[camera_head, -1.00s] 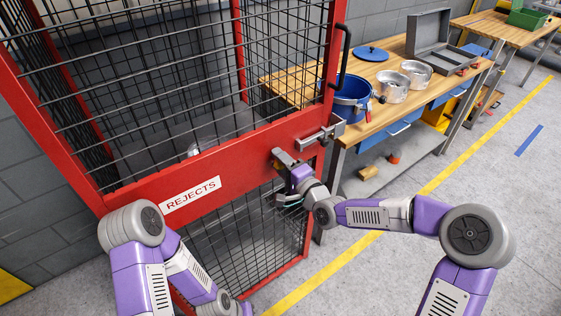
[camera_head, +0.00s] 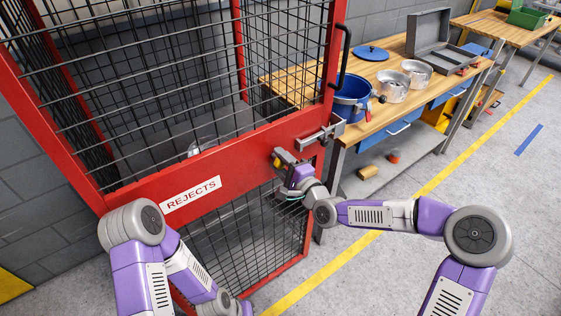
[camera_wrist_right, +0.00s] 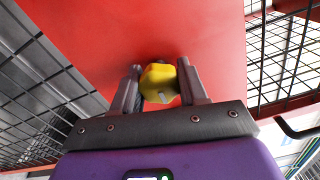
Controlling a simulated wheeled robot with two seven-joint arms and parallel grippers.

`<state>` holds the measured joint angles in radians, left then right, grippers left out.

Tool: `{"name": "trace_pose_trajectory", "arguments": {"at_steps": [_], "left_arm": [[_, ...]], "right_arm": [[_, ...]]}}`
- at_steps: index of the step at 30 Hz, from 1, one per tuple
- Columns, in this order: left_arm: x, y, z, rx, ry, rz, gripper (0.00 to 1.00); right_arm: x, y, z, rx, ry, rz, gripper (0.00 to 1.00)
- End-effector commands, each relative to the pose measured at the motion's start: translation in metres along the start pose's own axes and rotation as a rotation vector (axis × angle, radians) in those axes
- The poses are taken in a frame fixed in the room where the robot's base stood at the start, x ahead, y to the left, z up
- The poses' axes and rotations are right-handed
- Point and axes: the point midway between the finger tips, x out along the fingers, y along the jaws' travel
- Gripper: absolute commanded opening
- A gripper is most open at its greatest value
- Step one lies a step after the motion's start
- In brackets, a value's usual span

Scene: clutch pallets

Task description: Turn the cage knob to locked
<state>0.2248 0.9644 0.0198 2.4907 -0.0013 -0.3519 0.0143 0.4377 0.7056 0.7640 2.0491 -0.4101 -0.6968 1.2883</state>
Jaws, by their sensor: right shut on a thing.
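The red cage door (camera_head: 130,192) has a white REJECTS label (camera_head: 190,194) on its wide middle panel. The yellow knob (camera_wrist_right: 158,82) sits on the red panel. In the head view only a small yellow part of the knob (camera_head: 277,162) shows; my gripper covers the rest. My right gripper (camera_head: 283,160) is at the panel, shut on the knob; in the wrist view its two fingers (camera_wrist_right: 161,88) stand on either side of it. A grey sliding bolt (camera_head: 320,137) lies above and to the right. My left gripper is not in view; only the left arm shows.
A black door handle (camera_head: 343,55) stands at the door's right edge. A wooden workbench (camera_head: 381,117) to the right carries a blue bucket (camera_head: 351,98), metal pots (camera_head: 391,86) and an open grey case (camera_head: 427,47).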

Motion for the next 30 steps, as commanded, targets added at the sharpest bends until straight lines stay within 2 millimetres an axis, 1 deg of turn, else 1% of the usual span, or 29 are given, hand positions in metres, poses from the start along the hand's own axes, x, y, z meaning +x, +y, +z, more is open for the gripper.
{"name": "trace_pose_trajectory", "arguments": {"at_steps": [1, 2, 6, 14, 17, 20, 27, 30], "left_arm": [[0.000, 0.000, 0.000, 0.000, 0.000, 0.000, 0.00], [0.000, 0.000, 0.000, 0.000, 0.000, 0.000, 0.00], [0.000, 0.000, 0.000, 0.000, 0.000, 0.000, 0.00], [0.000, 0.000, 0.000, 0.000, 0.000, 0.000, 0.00], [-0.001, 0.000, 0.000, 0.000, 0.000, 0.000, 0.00], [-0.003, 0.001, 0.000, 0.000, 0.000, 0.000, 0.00], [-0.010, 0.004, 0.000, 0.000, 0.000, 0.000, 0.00], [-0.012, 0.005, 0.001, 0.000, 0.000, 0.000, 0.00]], "right_arm": [[0.000, -0.002, -0.001, 0.002, 0.003, -0.005, 0.12], [0.000, -0.002, -0.001, 0.002, 0.003, -0.005, 0.47], [0.000, -0.001, -0.001, 0.001, 0.002, -0.003, 0.68], [0.000, -0.001, 0.000, 0.000, 0.001, -0.001, 0.68], [-0.006, 0.000, -0.001, 0.001, 0.002, 0.000, 0.68], [-0.018, -0.001, -0.001, 0.001, 0.003, 0.001, 0.68], [-0.058, -0.002, -0.001, 0.000, 0.004, 0.000, 0.68], [-0.069, -0.002, -0.001, 0.000, 0.004, -0.002, 0.68]]}}
